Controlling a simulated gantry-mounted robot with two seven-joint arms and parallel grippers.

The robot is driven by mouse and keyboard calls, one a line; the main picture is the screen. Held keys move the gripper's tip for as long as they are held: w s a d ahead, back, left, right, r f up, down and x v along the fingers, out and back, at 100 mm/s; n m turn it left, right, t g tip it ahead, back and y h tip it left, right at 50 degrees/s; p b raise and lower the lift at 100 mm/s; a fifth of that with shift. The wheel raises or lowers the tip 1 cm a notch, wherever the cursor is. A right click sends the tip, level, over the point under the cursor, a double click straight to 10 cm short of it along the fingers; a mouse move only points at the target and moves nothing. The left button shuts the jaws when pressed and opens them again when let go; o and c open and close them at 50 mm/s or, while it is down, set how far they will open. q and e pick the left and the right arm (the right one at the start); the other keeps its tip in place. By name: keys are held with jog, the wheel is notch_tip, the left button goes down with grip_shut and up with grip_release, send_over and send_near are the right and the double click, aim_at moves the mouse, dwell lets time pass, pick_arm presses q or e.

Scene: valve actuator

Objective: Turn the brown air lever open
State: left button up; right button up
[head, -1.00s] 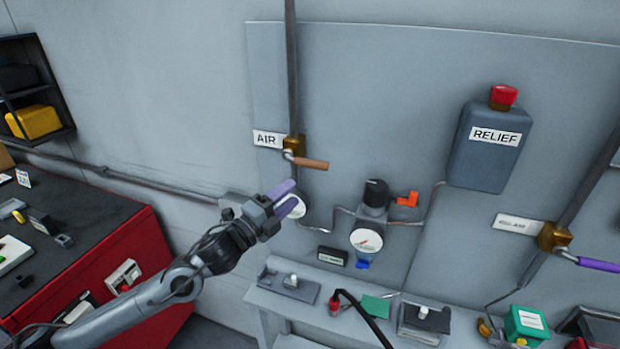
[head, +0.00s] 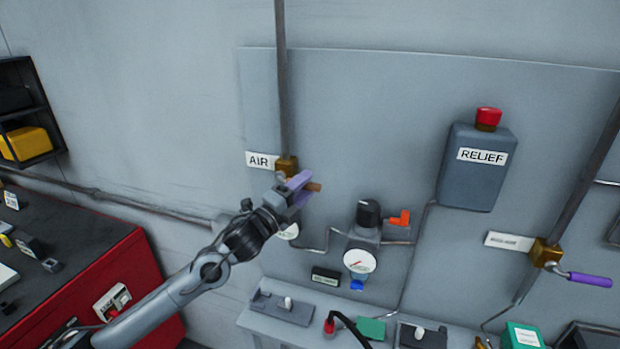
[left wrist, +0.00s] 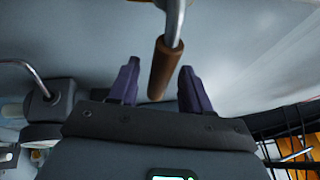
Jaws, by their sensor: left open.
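The brown air lever (head: 315,187) sticks out to the right from the brass valve (head: 287,164) beside the AIR label (head: 259,160) in the head view. My left gripper (head: 300,185) is at the lever and hides most of its handle. In the left wrist view the brown handle (left wrist: 164,68) lies between the two purple fingers of my open left gripper (left wrist: 158,88), with a visible gap to each finger. The handle's end reaches down near the palm. My right gripper is not in view.
A RELIEF box (head: 477,168) with a red button is on the panel to the right. A gauge (head: 359,261) and a regulator with an orange handle (head: 400,218) are below the lever. A purple-handled lever (head: 590,280) is at far right. A red cabinet (head: 130,270) stands at left.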

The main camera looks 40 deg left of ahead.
pick_arm(q)
jog(key=shift+x, duration=1.3)
grip_shut()
